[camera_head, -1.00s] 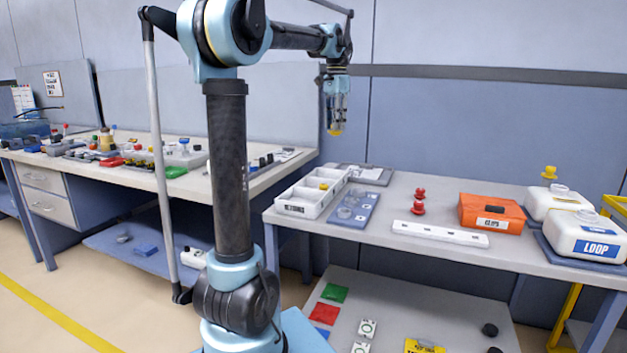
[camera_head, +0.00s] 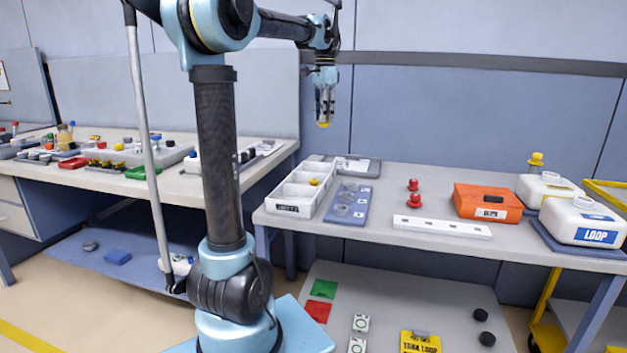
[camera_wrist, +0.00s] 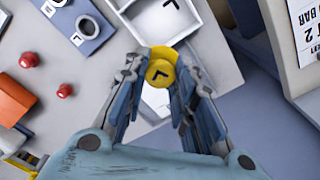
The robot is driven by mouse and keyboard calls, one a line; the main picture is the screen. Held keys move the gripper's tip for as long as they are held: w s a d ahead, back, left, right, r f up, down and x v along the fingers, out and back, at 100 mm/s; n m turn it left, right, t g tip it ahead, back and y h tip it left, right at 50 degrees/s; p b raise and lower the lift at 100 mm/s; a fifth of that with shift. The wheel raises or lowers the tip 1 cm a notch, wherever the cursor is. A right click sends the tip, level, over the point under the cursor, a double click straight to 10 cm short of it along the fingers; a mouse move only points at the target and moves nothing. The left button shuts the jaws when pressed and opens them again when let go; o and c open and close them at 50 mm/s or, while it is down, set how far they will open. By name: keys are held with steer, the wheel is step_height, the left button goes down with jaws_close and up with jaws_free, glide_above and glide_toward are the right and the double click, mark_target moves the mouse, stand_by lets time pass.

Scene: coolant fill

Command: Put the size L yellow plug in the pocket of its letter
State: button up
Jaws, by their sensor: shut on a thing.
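My gripper (camera_head: 324,105) is shut on a yellow plug (camera_wrist: 160,72), well above the right bench. The wrist view shows a dark L-shaped mark on the plug's round face. The plug also shows at the fingertips in the head view (camera_head: 323,125). Below and a little left of the gripper in the head view stands a white divided tray (camera_head: 275,207), with a small yellow thing (camera_head: 313,182) in it. In the wrist view the tray (camera_wrist: 207,45) lies behind the plug, and a mark shows in one pocket. The fingers and plug hide part of the tray.
A blue-grey board (camera_head: 344,217) with clear rings and marked labels lies right of the tray. Red plugs (camera_head: 415,201), a white strip (camera_head: 442,228), an orange case (camera_head: 487,201) and white LOOP jugs (camera_head: 590,221) stand farther right. Bare bench top separates several of these.

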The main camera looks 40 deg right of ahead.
steer(key=shift+s+a+f+m, duration=0.35)
steer(key=shift+f+m, duration=1.25)
steer(key=shift+f, duration=1.35)
steer(key=shift+s+a+f+m, duration=0.35)
steer(key=shift+f+m, duration=1.25)
steer(key=shift+f, duration=1.4)
steer(key=shift+s+a+f+m, duration=0.2)
steer(key=shift+s+f+m, duration=0.2)
steer(key=shift+f+m, duration=1.9)
steer(key=shift+f+n, duration=0.7)
steer(key=shift+f, duration=0.1)
steer(key=o, duration=0.7)
steer(key=shift+c, duration=0.2)
steer(key=shift+o, duration=0.3)
steer(key=shift+r, duration=0.15)
step_height(320, 180, up, 12)
steer(key=shift+s+a, duration=0.1)
